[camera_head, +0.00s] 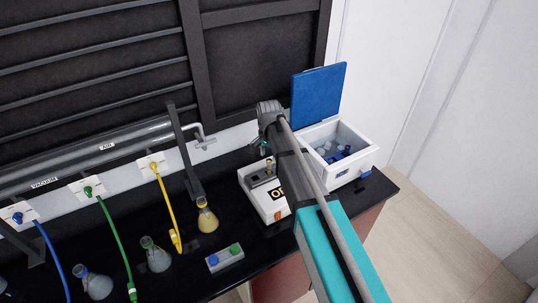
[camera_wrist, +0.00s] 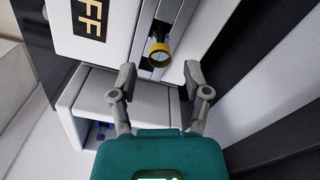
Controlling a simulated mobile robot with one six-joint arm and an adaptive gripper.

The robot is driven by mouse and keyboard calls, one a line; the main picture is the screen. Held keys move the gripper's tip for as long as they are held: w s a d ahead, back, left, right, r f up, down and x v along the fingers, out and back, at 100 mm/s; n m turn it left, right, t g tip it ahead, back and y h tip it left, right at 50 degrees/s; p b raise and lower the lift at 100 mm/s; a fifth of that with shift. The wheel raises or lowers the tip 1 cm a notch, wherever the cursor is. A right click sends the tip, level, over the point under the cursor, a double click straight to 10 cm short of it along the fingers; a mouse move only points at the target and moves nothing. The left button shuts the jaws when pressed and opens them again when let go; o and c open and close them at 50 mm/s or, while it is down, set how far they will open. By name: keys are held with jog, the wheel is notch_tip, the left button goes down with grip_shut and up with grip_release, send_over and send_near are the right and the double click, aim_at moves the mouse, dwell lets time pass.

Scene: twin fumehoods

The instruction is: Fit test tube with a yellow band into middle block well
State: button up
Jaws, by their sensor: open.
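The test tube with a yellow band (camera_wrist: 160,50) is seen nearly end-on in the wrist view, at a dark slot in the grey block (camera_wrist: 150,14) of a white device. Its yellow top also shows in the head view (camera_head: 269,163). I cannot tell which well it stands in. My gripper (camera_wrist: 160,73) is open, with one finger on each side just below the tube in the picture. Nothing is between the fingers. In the head view my arm hides most of the gripper and part of the device.
The white device (camera_head: 262,203) has a display, partly hidden, reading "OFF" in the wrist view. A white box (camera_head: 366,158) with a raised blue lid (camera_head: 318,94) holds blue items, right of it. Left are a yellow-liquid flask (camera_head: 207,218), other flasks, coloured hoses and a button box (camera_head: 225,258).

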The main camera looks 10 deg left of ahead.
notch_tip(320, 180, up, 8)
jog(key=p, duration=0.7)
jog(key=shift+r+p, duration=0.15)
jog(key=shift+p, duration=0.15)
dwell(0.5)
jog(key=s+d+n, duration=0.3)
jog(key=s+d, duration=0.6)
jog(key=d, duration=0.3)
jog(key=s+d+n, duration=0.3)
jog(key=s+d, duration=0.6)
jog(key=d, duration=0.4)
jog(key=shift+s+d, duration=0.15)
jog(key=shift+d, duration=0.05)
notch_tip(320, 180, down, 15)
jog(key=b, duration=1.4)
jog(key=shift+r+b, duration=0.2)
jog(key=shift+b, duration=0.1)
